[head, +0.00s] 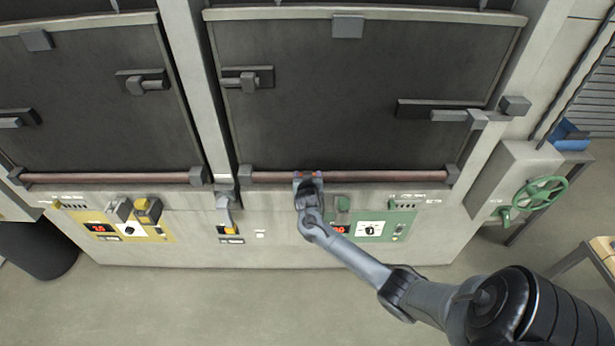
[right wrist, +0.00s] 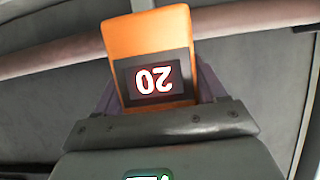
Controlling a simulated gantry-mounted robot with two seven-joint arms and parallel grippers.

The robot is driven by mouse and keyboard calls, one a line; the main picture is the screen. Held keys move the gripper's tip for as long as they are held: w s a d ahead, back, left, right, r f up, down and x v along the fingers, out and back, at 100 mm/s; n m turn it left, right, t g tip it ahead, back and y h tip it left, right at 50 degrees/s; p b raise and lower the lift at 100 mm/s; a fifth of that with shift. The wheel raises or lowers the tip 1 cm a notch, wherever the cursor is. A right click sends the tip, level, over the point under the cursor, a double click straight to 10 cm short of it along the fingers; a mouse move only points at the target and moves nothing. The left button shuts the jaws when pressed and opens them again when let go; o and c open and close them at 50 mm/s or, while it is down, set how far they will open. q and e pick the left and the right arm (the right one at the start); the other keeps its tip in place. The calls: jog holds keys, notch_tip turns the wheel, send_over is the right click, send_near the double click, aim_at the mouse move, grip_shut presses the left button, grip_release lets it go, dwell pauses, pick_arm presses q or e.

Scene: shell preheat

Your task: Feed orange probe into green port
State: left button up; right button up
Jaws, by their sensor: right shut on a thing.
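The orange probe (right wrist: 148,42) fills the upper middle of the right wrist view. It is a box-like body with a dark display reading "20" upside down. My right gripper (right wrist: 158,85) is shut on it, with a finger on either side. In the head view my right gripper (head: 308,181) is at the red-brown bar below the right door, and the probe is mostly hidden there. The green panel (head: 372,225) is right of and below the gripper. A green block (head: 343,203), possibly the green port, sits at its upper left; its opening cannot be made out. My left gripper is not in view.
Two large dark doors (head: 365,85) have latches and a red-brown bar (head: 400,176) along the bottom. A yellow panel (head: 130,228) with a yellow block (head: 148,211) is at the left. A green handwheel (head: 540,194) stands at the right. The floor in front is clear.

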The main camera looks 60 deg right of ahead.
jog(key=shift+f+b, duration=1.9)
jog(key=shift+f, duration=0.95)
jog(key=shift+f+b, duration=0.7)
jog(key=shift+f, duration=0.35)
jog(key=o, duration=1.2)
jog(key=shift+f, duration=0.1)
jog(key=shift+a, duration=0.1)
